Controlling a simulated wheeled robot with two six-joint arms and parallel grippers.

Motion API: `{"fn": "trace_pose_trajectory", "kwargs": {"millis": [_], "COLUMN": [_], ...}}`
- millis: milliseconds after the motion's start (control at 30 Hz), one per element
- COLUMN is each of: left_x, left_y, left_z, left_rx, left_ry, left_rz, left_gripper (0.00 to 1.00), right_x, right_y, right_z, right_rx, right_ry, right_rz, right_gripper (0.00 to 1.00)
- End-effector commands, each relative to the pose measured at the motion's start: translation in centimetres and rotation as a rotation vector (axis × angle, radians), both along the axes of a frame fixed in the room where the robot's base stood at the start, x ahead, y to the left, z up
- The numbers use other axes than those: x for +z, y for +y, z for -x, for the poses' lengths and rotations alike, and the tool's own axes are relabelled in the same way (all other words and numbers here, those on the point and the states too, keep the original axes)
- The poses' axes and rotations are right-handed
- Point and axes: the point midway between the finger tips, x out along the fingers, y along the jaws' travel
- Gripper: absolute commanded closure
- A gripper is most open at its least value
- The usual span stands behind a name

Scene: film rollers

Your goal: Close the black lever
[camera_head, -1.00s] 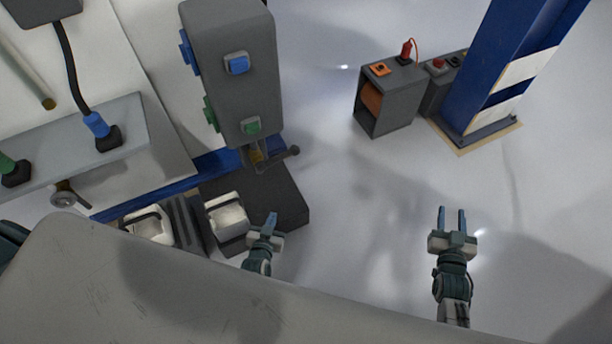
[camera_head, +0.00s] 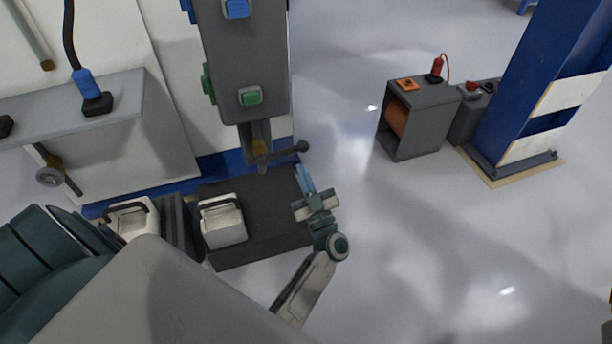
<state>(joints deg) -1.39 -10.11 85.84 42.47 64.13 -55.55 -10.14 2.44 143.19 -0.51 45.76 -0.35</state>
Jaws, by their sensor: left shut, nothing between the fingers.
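The black lever (camera_head: 284,153) sticks out to the right from a dark bracket under the grey machine box (camera_head: 245,60), and ends in a round knob. A brass-coloured part shows at its inner end. My left gripper (camera_head: 304,176) is shut and empty. In the picture its fingertips are just below the lever's knob, over the right edge of the dark base. I cannot tell whether they touch the lever. My right gripper is out of view.
A grey box with an orange roll (camera_head: 425,120) and a blue post (camera_head: 535,75) stand at the right. The floor between is clear.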

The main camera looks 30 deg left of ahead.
Motion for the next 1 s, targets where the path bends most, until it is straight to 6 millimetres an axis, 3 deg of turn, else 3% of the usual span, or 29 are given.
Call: {"fn": "trace_pose_trajectory", "kwargs": {"millis": [367, 433, 600, 1000], "left_x": [4.0, 2.4, 0.6, 0.1], "left_y": [5.7, 5.7, 5.8, 5.8], "left_z": [-4.0, -4.3, -4.8, -5.0], "left_rx": [-0.002, -0.002, -0.003, -0.003], "left_ry": [-0.003, 0.003, 0.003, 0.001], "left_rz": [-0.005, 0.000, -0.002, -0.001], "left_gripper": [1.00, 1.00, 1.00, 1.00], "right_x": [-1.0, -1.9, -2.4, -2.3], "right_y": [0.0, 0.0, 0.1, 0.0], "right_z": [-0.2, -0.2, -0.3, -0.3], "right_rx": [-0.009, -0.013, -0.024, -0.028], "right_ry": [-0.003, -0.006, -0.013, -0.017], "right_rz": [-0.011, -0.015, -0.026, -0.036], "right_gripper": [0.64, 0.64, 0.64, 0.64]}}
